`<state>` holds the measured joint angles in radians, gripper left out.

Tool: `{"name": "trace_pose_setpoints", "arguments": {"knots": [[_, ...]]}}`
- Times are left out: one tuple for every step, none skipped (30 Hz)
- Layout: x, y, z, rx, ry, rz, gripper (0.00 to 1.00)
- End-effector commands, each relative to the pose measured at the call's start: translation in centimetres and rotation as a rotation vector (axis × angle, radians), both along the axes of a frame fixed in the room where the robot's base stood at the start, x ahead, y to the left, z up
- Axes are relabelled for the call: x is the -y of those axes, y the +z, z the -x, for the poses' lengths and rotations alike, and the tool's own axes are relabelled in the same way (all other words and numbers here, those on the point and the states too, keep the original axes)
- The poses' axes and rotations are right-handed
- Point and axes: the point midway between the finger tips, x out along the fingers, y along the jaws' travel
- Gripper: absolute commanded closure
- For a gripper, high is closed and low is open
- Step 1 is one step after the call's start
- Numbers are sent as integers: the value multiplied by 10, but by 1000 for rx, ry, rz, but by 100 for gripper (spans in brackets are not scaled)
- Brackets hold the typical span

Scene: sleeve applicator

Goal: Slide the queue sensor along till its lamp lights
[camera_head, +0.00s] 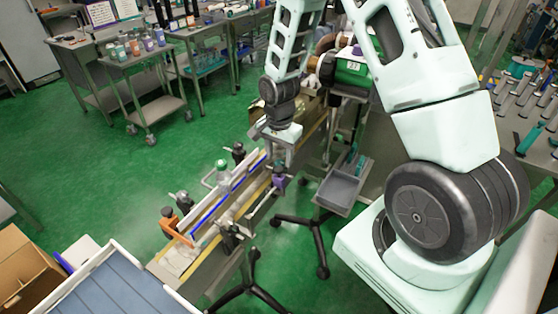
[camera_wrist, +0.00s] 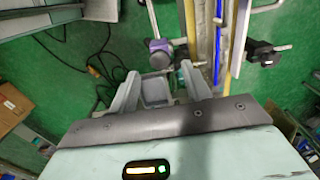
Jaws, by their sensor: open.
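A purple-and-black clamped unit (camera_head: 279,181) sits beside the conveyor (camera_head: 205,243), just below my gripper (camera_head: 281,152). In the wrist view the purple unit (camera_wrist: 159,50) sits on a thin metal rod, ahead of my gripper (camera_wrist: 163,88). Its fingers are apart with nothing held between them; a grey tray shows lower down through the gap. Other black fittings are fixed along the conveyor, one with an orange part (camera_head: 170,222). I cannot tell for certain which fitting is the queue sensor, and I make out no lit lamp on any of them.
A bottle with a green cap (camera_head: 222,172) stands on the conveyor. The grey tray (camera_head: 341,192) is on a stand right of it. A green-and-white machine (camera_head: 350,72) is behind. A black fitting (camera_wrist: 266,53) stands across the conveyor. Cables (camera_wrist: 95,65) lie on the green floor.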

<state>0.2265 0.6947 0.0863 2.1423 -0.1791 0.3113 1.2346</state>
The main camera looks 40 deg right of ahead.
Motion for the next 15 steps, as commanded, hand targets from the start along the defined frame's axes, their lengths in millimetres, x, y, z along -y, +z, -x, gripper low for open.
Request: {"name": "trace_pose_setpoints", "arguments": {"knots": [[0,-7,1,-4,2,-1,52],[0,-12,2,-5,3,-1,52],[0,-16,1,-3,2,-1,52],[0,-20,1,-4,1,-1,52],[0,-23,1,-3,1,0,52],[0,-27,1,-3,2,0,52],[0,-30,1,-3,2,0,52],[0,-32,1,-2,3,1,52],[0,-34,0,-1,3,0,52],[0,-35,0,-1,3,0,52],[0,-37,0,0,3,0,52],[0,-38,0,0,2,0,52],[0,-38,0,0,2,0,52],[0,-38,0,0,2,0,52],[0,-39,0,0,2,0,52]]}}
